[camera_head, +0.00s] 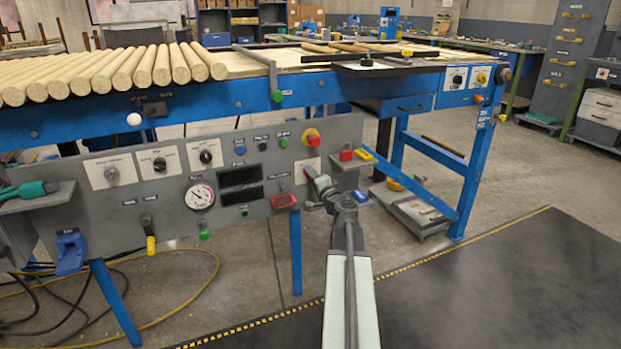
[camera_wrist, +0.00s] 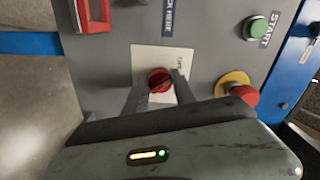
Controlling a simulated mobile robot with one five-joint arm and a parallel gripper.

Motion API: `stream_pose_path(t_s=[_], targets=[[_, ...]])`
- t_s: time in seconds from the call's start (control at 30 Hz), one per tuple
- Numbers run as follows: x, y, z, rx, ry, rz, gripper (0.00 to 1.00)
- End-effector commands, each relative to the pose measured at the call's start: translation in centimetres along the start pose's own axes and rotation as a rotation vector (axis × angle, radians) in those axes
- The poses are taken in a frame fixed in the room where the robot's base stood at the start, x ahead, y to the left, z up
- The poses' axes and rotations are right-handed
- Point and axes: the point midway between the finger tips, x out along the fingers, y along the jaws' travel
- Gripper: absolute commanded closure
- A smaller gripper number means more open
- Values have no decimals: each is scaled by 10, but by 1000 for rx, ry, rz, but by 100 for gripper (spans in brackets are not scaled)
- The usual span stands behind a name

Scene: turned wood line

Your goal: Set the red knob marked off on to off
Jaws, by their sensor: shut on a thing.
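The red knob (camera_wrist: 160,79) sits on a white plate (camera_wrist: 152,58) on the grey control panel (camera_wrist: 110,60) in the wrist view. My gripper (camera_wrist: 159,84) has one finger on each side of the knob and is shut on it. The marks on the plate are too small to read, so I cannot tell the knob's setting. In the head view my gripper (camera_head: 318,184) reaches the right part of the panel, in front of the white plate (camera_head: 308,168). It hides the knob there.
A red mushroom button on a yellow base (camera_wrist: 243,95) and a green START button (camera_wrist: 255,28) are close on the right. A red-framed part (camera_wrist: 93,14) is at upper left. A small shelf (camera_head: 343,175) with a red item juts out right of my gripper.

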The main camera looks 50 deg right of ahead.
Motion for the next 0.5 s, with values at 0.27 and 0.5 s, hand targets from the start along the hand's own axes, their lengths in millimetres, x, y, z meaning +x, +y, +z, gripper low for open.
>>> stream_pose_path(t_s=[0.27,0.5], targets=[[2,-1,2,-48,-5,-3,100],[1,-1,2,-53,-5,-2,100]])
